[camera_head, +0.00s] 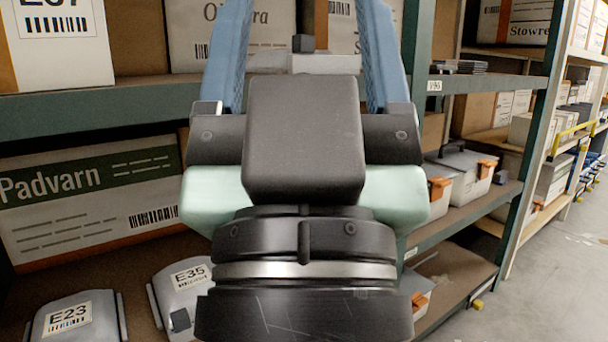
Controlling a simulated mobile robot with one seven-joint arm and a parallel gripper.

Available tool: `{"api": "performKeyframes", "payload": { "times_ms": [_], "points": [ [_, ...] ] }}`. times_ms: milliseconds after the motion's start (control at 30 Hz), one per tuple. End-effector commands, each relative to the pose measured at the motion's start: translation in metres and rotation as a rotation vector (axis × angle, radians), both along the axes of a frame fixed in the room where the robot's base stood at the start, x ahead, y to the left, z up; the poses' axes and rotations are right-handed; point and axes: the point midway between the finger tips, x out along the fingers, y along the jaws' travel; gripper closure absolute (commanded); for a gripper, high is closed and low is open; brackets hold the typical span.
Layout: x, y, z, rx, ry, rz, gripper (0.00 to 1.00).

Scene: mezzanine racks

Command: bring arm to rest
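My gripper (305,12) is in the upper middle of the head view, seen from behind, with its dark body and mint-green sides below. Its two blue fingers stand wide apart and point towards the rack shelf (100,112). Their far ends run up to the top edge of the picture. A pale grey thing with a small dark block (303,43) shows between the fingers, partly hidden by my gripper's body. I cannot tell whether it touches a finger.
Cartons stand on the upper shelf, one marked Owera (185,35). A Padvarn carton (95,200) is below. Grey bins labelled E23 (75,318) and E35 (185,290) sit lower left. Grey toolboxes with orange latches (465,175) are right. The aisle floor (550,290) is clear.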

Motion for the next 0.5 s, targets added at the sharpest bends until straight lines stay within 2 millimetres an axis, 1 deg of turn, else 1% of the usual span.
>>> {"api": "performKeyframes", "payload": {
  "times_ms": [33,500],
  "points": [
    [0.0,0.0,0.033,0.001,0.001,0.001,0.28],
    [0.001,0.0,0.176,0.002,0.004,0.005,0.28]
  ]
}}
